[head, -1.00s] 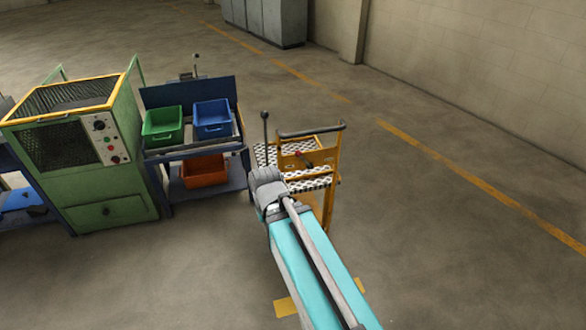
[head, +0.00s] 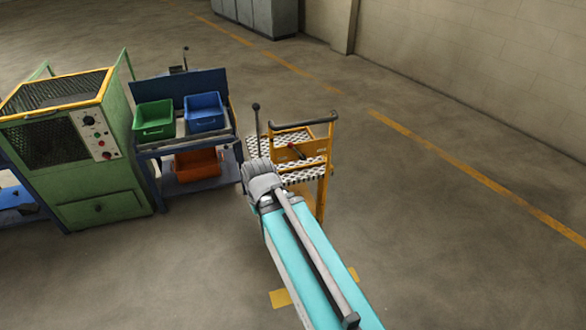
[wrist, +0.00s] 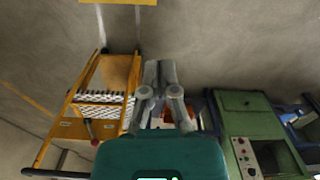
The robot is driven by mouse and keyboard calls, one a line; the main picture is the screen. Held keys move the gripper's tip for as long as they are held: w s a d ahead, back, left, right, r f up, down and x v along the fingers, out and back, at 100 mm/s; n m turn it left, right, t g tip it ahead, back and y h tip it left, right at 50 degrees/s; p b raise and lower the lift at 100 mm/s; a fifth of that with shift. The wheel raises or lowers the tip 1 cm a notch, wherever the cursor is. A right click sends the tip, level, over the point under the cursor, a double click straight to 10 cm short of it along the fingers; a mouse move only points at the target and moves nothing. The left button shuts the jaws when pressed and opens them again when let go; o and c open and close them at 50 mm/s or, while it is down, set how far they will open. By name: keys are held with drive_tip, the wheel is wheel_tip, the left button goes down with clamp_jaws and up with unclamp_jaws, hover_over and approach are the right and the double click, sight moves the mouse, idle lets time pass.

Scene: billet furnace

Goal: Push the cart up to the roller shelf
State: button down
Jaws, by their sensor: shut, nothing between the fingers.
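The cart (head: 318,178) is a yellow-orange frame with patterned metal decks and a dark handlebar on top. It stands on the floor, just right of the blue shelf unit (head: 178,86), which seems to be the roller shelf. A narrow gap seems to lie between them. The shelf holds a green bin and a blue bin, with an orange bin below. In the wrist view the cart (wrist: 75,130) is at the left. My gripper (wrist: 160,68) is shut and empty there, beside the cart; I cannot tell whether it touches. In the head view my wrist hides the fingers and the cart's lower left.
A green machine (head: 100,205) with a control panel stands left of the shelf. A black-knobbed lever (head: 256,125) rises at the cart's left side. Grey cabinets (head: 260,15) stand far back. Open floor lies right of the cart, up to the wall (head: 480,65).

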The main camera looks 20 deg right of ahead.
drive_tip(key=c, duration=1)
unclamp_jaws()
drive_tip(key=shift+w+f, duration=0.1)
drive_tip(key=shift+w, duration=0.1)
drive_tip(key=shift+o, duration=1.2)
drive_tip(key=shift+w+d+f, duration=0.1)
drive_tip(key=shift+w+f, duration=0.05)
drive_tip(key=shift+w, duration=0.2)
drive_tip(key=shift+o, duration=1.4)
drive_tip(key=w+d+f+m+t+y+b, duration=0.1)
drive_tip(key=w+d+m+t+y+b, duration=0.1)
drive_tip(key=w, duration=0.6)
drive_tip(key=shift+d+f+m+t+y+b, duration=0.2)
drive_tip(key=shift+d+m+t+y+b, duration=0.1)
drive_tip(key=shift+m+t+b, duration=0.5)
drive_tip(key=w+d+r+m+t+b, duration=0.3)
drive_tip(key=w+d+m+t+b, duration=0.2)
drive_tip(key=w+d+m+t, duration=0.65)
drive_tip(key=w+d+r+m+h+b, duration=0.2)
drive_tip(key=w+d+r+m+h, duration=0.1)
drive_tip(key=d, duration=1.3)
drive_tip(key=shift+w+d+m+h, duration=0.15)
drive_tip(key=shift+d+m+h, duration=0.25)
drive_tip(key=shift+m+h, duration=0.35)
drive_tip(key=shift+w+t, duration=0.1)
drive_tip(key=shift+t, duration=0.15)
